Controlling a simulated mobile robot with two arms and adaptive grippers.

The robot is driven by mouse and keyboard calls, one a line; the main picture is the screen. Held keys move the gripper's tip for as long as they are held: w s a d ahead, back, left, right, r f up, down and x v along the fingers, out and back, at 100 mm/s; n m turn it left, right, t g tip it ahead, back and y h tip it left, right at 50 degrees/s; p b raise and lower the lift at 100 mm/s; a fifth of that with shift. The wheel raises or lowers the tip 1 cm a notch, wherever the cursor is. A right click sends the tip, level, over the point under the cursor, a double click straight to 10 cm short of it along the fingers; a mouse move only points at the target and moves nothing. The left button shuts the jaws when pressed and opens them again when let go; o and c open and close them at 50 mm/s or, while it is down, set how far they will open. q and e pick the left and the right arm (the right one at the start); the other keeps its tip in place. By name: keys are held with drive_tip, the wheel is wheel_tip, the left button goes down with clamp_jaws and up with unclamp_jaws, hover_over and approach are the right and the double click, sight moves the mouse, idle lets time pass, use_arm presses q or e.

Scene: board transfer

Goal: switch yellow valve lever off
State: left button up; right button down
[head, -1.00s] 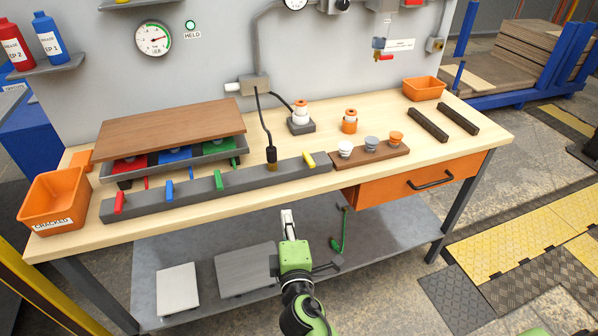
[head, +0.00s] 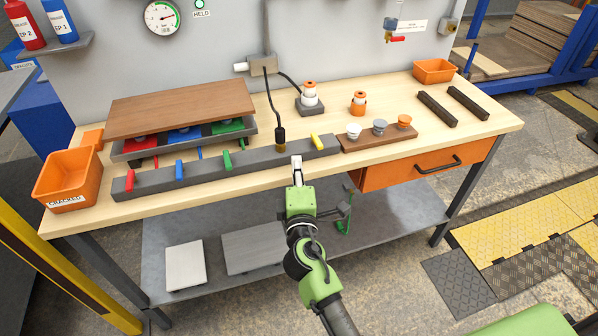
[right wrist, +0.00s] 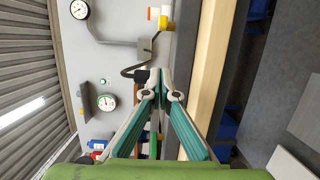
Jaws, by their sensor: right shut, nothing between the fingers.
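The yellow valve lever (head: 317,141) is a short stub near the right end of a long dark grey bar (head: 258,158) on the workbench. It leans slightly in the head view. My right gripper (head: 297,163) is shut and empty. In that view its tips are just below and left of the yellow lever, by the bar's front side and the bench's front edge, with a visible gap to the lever. My left gripper is not in view.
Red (head: 130,181), blue (head: 180,171) and green (head: 227,160) levers stand farther left on the bar. A black cable plug (head: 280,138) rises beside the yellow lever. A brown board (head: 180,108) lies over a grey tray. A brown holder (head: 385,138) with knobs is right of the bar.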

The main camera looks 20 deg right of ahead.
sight(317, 141)
drive_tip(key=x, duration=0.3)
drive_tip(key=shift+w+d+r, duration=0.1)
drive_tip(key=shift+w, duration=0.3)
drive_tip(key=d+p, duration=0.1)
drive_tip(key=d, duration=0.2)
drive_tip(key=shift+w+p, duration=0.35)
drive_tip(key=shift+d, duration=0.55)
